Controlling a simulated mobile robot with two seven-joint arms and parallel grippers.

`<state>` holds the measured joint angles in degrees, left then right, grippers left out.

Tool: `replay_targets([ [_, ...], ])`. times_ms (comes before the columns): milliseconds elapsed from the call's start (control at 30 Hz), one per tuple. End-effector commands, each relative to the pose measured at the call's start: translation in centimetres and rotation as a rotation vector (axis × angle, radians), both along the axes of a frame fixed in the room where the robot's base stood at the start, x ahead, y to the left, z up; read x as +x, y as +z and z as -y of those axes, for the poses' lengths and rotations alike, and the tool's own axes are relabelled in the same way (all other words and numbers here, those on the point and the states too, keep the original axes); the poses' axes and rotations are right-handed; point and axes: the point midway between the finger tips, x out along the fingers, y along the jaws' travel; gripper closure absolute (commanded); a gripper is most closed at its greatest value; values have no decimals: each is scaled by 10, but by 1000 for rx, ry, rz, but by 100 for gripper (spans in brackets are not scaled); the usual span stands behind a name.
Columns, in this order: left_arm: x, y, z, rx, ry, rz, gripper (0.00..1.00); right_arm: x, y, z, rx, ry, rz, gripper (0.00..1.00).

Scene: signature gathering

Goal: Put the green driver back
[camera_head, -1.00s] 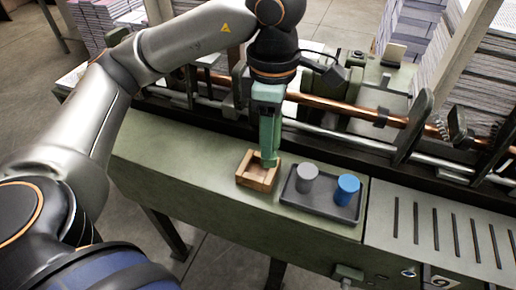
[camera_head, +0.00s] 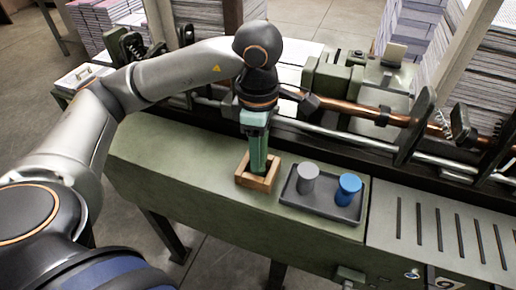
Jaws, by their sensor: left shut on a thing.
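The green driver (camera_head: 258,157) stands nearly upright below my left gripper (camera_head: 256,132), which is shut on it. Its lower end is inside the small square wooden holder (camera_head: 244,178) on the green bench top. The holder's walls hide the very bottom, so I cannot tell whether it touches the holder's floor. My right gripper is not in view.
A dark grey tray (camera_head: 318,212) just right of the holder carries a grey cylinder (camera_head: 308,178) and a blue cylinder (camera_head: 348,188). A copper-coloured shaft (camera_head: 350,109) and machine parts run behind. The green bench top (camera_head: 170,165) left of the holder is clear.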

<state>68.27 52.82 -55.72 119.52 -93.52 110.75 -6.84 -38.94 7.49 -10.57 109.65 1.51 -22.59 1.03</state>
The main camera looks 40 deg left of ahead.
Motion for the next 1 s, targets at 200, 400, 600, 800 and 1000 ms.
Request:
replay_targets([
  [200,0,-1,0,0,0,0,37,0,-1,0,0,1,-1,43],
  [400,0,-1,0,0,0,0,27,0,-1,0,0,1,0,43],
  [600,0,2,0,0,0,0,27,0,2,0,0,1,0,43],
  [800,1,29,1,-3,-1,6,27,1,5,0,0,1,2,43],
  [1000,1,73,0,-1,1,7,27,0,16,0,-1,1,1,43],
])
